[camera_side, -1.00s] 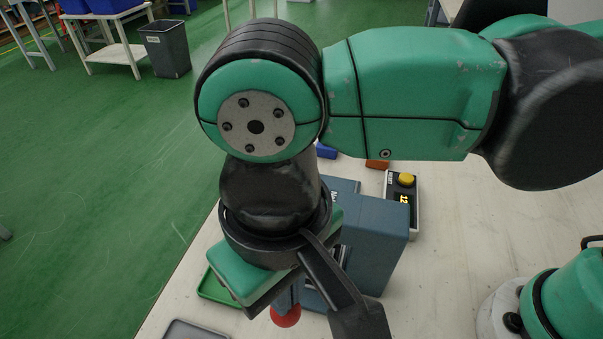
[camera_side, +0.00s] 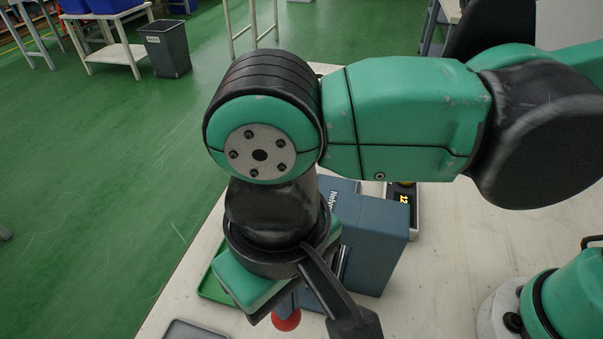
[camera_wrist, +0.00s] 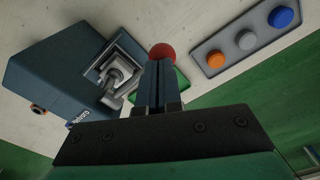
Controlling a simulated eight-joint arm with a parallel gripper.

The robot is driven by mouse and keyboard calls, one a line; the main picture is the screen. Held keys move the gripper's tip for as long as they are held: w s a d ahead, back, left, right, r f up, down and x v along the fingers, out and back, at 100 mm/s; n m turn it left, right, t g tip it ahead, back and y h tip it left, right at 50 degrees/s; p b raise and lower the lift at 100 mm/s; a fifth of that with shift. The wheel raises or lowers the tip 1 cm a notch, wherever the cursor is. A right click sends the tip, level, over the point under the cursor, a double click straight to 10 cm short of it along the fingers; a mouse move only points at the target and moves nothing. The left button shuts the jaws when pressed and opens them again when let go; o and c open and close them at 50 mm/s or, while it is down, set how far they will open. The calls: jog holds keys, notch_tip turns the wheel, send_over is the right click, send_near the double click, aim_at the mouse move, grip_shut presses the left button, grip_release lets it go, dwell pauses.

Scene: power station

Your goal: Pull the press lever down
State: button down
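The press (camera_side: 375,245) is a blue-grey box on the table, partly hidden behind my arm in the side view. In the wrist view the press (camera_wrist: 58,75) is at the left, with a grey metal mechanism (camera_wrist: 118,82) in its opening. The lever's red ball knob (camera_side: 287,320) shows just below my gripper (camera_side: 282,300). In the wrist view my gripper's (camera_wrist: 158,65) fingers are together, with a thin seam between them. The red knob (camera_wrist: 162,51) is right at their tips, partly covered by them. Contact is unclear, and the lever's rod is hidden.
A box with a numeric display (camera_side: 405,198) stands behind the press. A button panel (camera_wrist: 225,55) with orange, grey and blue buttons lies at right in the wrist view. The table right of the press is clear.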

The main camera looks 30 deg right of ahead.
jog(key=shift+f, duration=0.45)
dwell(0.5)
jog(key=shift+r, duration=3.75)
jog(key=shift+m+t+y, duration=0.4)
jog(key=shift+t+y, duration=0.1)
jog(key=w+d, duration=0.2)
jog(key=w+d+f, duration=0.1)
jog(key=w+d, duration=0.1)
jog(key=d, duration=0.1)
jog(key=shift+w+d, duration=0.15)
jog(key=shift+w, duration=0.2)
jog(key=w+d+f+m+t, duration=0.1)
jog(key=w+d+f+t, duration=0.1)
jog(key=d, duration=0.8)
jog(key=w+d+f+m+t+h, duration=0.1)
jog(key=w+d+f+t, duration=0.2)
jog(key=d, duration=0.8)
jog(key=shift+d+f+t, duration=0.15)
jog(key=shift+f+t, duration=0.15)
jog(key=shift+t, duration=0.3)
